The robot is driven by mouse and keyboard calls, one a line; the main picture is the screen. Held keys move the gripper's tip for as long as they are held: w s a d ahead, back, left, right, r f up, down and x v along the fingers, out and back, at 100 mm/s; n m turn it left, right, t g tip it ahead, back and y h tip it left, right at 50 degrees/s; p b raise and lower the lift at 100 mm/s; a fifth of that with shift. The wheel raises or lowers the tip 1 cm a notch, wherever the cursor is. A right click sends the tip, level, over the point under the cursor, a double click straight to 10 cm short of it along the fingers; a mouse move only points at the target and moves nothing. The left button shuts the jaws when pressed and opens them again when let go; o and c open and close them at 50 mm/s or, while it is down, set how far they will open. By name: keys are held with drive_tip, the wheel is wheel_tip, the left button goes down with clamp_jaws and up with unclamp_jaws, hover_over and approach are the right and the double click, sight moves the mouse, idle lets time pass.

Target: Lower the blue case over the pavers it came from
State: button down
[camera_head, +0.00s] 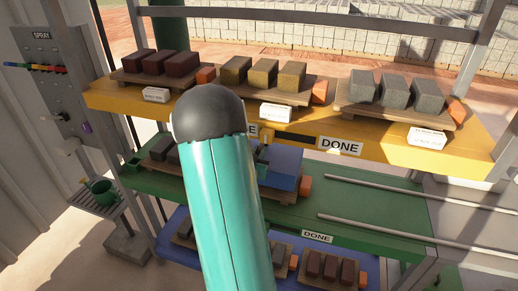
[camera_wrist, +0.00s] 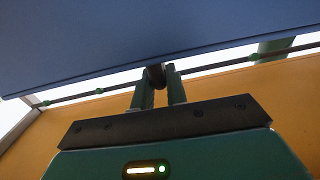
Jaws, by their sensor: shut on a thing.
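The blue case (camera_head: 283,168) shows in the head view over a wooden board (camera_head: 282,196) on the green shelf, just right of my arm. Its left part is hidden by my arm. Any pavers under it are hidden, and I cannot tell whether it rests on the board or hangs above it. In the wrist view the case (camera_wrist: 110,35) fills the top. My gripper (camera_wrist: 157,78) is shut on a dark grip part of it. The gripper is mostly hidden behind my arm in the head view.
An orange block (camera_head: 305,186) sits at the board's right end. Dark pavers (camera_head: 165,150) lie left of my arm. The yellow shelf (camera_head: 385,148) above carries boards of red, tan and grey pavers. The green shelf (camera_head: 350,213) has bare room at right, with metal rails. More pavers stand below.

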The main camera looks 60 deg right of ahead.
drive_tip(key=shift+f, duration=0.3)
drive_tip(key=shift+d+f, duration=0.2)
drive_tip(key=shift+f, duration=0.05)
drive_tip(key=shift+a+f, duration=0.15)
drive_tip(key=shift+f, duration=0.85)
drive_tip(key=c, duration=1.3)
unclamp_jaws()
drive_tip(key=a, duration=0.4)
drive_tip(key=s+a, duration=0.1)
drive_tip(key=a, duration=0.4)
drive_tip(key=s+a, duration=0.1)
drive_tip(key=a, duration=0.3)
drive_tip(key=shift+s+a, duration=0.15)
drive_tip(key=shift+a, duration=0.15)
